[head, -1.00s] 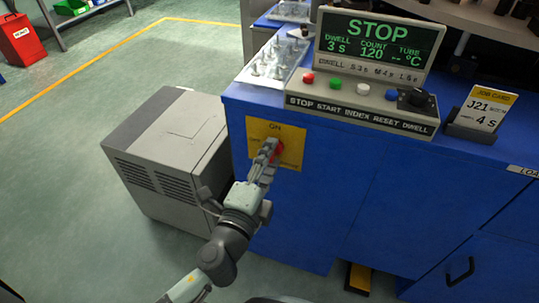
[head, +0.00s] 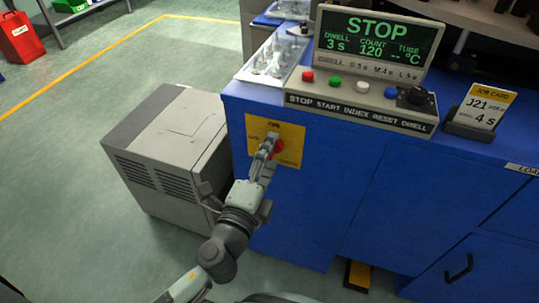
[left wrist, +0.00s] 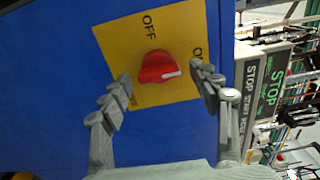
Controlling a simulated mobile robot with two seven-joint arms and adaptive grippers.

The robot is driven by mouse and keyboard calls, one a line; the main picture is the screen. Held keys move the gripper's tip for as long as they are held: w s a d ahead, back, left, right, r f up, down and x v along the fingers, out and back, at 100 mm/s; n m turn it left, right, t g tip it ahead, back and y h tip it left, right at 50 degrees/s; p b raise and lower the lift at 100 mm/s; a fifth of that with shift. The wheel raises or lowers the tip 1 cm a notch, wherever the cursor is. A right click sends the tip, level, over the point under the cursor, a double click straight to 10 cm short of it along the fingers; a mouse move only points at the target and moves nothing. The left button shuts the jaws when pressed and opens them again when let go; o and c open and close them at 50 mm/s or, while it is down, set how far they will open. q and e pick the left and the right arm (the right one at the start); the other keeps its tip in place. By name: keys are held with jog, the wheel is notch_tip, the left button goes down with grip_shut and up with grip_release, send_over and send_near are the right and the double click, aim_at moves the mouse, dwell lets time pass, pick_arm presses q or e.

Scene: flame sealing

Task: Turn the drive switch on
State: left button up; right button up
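The drive switch is a red rotary knob (head: 278,147) on a yellow plate (head: 292,131) on the blue cabinet's front. In the left wrist view the knob (left wrist: 157,67) shows a white mark at its right end, on the side of the ON label; OFF is printed at the top of the plate (left wrist: 125,40). My left gripper (head: 268,145) is at the switch. In the left wrist view its fingers (left wrist: 162,74) are open, one on each side of the knob, with visible gaps. Contact is not visible. My right gripper is not in view.
The control box (head: 365,103) on top of the blue cabinet (head: 330,190) has coloured buttons and a black dial; its display reads STOP. A job card (head: 485,107) stands at right. A grey unit (head: 170,150) stands left of the cabinet. Open floor lies farther left.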

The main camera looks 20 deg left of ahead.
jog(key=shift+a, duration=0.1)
pick_arm(q)
jog(key=s, duration=1.2)
jog(key=shift+a, duration=0.2)
jog(key=w+a+f+n+g+y, duration=0.2)
jog(key=a+f+n+g+y, duration=0.45)
jog(key=a+f+n, duration=0.55)
jog(key=s+f+n+g+h, duration=0.2)
jog(key=s+f+g, duration=0.1)
jog(key=f, duration=0.4)
jog(key=s+f+n+g+h, duration=0.2)
jog(key=s+f+n+g, duration=0.1)
jog(key=f, duration=0.4)
jog(key=shift+s+a+f+g+p, duration=0.25)
jog(key=shift+s+g, duration=0.3)
jog(key=shift+g, duration=0.7)
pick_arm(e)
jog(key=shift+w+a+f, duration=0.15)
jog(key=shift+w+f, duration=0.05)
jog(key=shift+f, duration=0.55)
